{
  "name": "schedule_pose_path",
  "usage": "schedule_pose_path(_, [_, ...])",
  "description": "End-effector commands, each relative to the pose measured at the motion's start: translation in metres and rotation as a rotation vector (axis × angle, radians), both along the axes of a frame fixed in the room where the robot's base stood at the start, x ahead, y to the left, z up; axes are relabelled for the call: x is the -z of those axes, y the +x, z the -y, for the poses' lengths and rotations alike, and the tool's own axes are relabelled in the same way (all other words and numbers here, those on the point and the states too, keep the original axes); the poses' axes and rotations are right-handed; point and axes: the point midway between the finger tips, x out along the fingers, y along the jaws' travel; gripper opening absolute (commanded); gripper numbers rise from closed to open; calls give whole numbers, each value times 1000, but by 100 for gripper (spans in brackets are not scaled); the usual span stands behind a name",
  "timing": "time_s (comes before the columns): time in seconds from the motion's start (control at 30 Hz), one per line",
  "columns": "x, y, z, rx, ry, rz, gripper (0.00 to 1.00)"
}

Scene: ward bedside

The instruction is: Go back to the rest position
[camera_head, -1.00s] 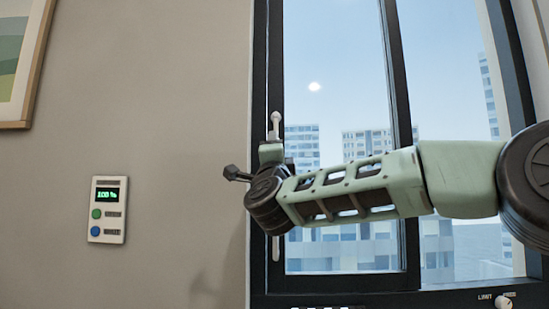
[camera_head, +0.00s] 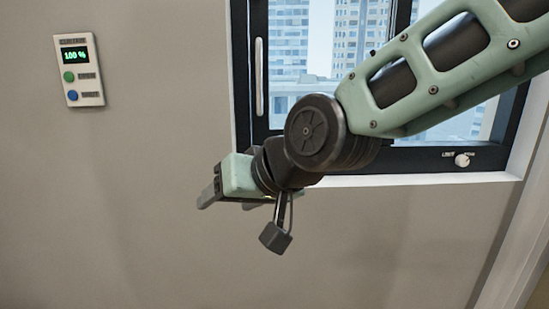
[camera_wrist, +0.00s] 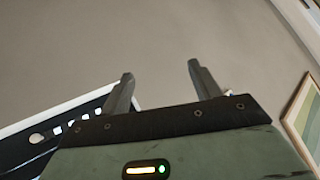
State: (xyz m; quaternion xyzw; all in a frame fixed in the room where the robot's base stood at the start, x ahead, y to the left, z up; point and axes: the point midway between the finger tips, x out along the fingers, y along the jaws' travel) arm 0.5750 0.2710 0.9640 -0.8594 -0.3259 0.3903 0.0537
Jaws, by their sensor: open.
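My gripper (camera_head: 208,196) is in front of the wall in the head view, below and left of the window, pointing left. In the wrist view my gripper (camera_wrist: 160,80) has its two fingers apart with nothing between them. Beyond the fingers there is only bare wall. In the head view the fingers are partly hidden behind the gripper body.
A window (camera_head: 258,75) with a dark frame and a white handle stands behind my arm. A knob (camera_head: 462,160) is on its lower frame. A wall panel (camera_head: 79,70) reading 100 % hangs at upper left. A framed picture (camera_wrist: 303,118) is at right in the wrist view.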

Motion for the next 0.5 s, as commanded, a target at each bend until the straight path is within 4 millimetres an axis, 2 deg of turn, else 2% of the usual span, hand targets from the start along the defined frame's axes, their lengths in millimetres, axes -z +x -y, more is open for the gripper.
schedule_pose_path(0.03, [21,-21,21,-29,-91,-43,63])
schedule_pose_path(0.1, [48,-49,52,-71,-213,-110,63])
schedule_pose_path(0.2, [78,-86,94,-120,-362,-199,63])
schedule_pose_path(0.3, [98,-117,130,-158,-476,-278,63])
schedule_pose_path(0.5, [123,-171,193,-219,-656,-419,63])
